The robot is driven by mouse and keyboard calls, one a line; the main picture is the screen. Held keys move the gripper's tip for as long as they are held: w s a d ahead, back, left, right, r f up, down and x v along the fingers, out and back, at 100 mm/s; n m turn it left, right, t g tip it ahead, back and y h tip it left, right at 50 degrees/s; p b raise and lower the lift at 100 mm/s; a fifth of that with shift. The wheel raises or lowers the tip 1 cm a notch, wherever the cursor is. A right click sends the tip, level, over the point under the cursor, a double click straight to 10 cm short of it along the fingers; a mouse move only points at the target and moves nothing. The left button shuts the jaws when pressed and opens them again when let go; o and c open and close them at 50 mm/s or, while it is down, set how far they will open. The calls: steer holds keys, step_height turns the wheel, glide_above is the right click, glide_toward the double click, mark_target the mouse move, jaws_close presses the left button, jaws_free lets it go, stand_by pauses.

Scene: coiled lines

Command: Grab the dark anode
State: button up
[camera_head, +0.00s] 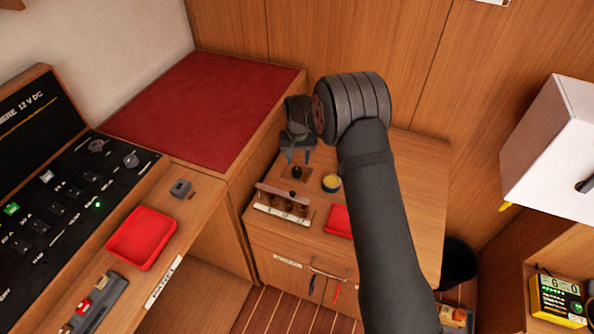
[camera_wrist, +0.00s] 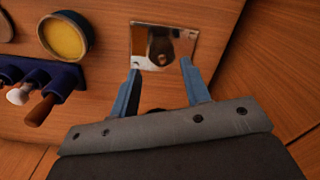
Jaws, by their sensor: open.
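My gripper (camera_head: 296,159) is open and points down above the plate. In the wrist view its two blue-grey fingers (camera_wrist: 161,66) stand apart with nothing held between them. A dark spot low between the fingers is too unclear to name.
A rack (camera_head: 285,203) with several brown-handled tools stands in front of the plate. A round yellow-topped tin (camera_head: 331,183) is right of it, and a red tray (camera_head: 338,221) lies nearer. A higher red-topped bench (camera_head: 205,105) borders the left; wood panelling stands behind.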

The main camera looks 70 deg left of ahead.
mark_target(297, 166)
steer(key=f, duration=0.4)
steer(key=shift+a+f, duration=0.2)
steer(key=shift+f, duration=0.1)
steer(key=c, duration=0.8)
steer(key=shift+r, duration=0.1)
